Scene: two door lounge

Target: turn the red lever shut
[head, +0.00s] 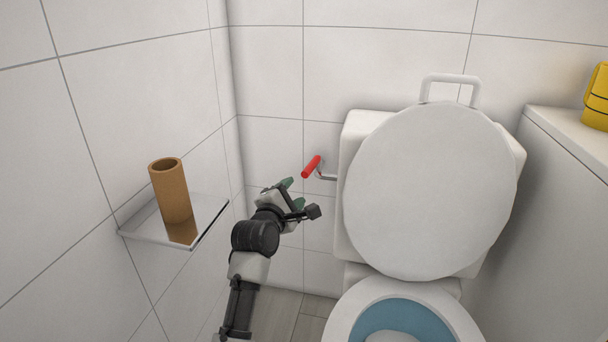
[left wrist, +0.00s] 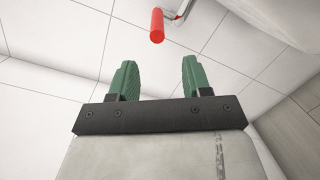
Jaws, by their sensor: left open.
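The red lever (head: 312,167) sits on a metal arm at the left side of the toilet tank, and its grip tilts up to the right in the head view. In the left wrist view the red lever (left wrist: 157,25) is ahead of the fingertips, near the top, in line with the space between them. My left gripper (head: 289,190) is below and a little left of the lever, apart from it. Its green fingers (left wrist: 157,75) are spread with nothing between them. My right gripper is in neither view.
The toilet (head: 420,200) has its lid raised against the tank. A shelf (head: 150,226) on the left wall holds a brown cardboard tube (head: 170,190). A yellow object (head: 596,98) stands on a white ledge (head: 570,130) at the right. The space between left wall and tank is narrow.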

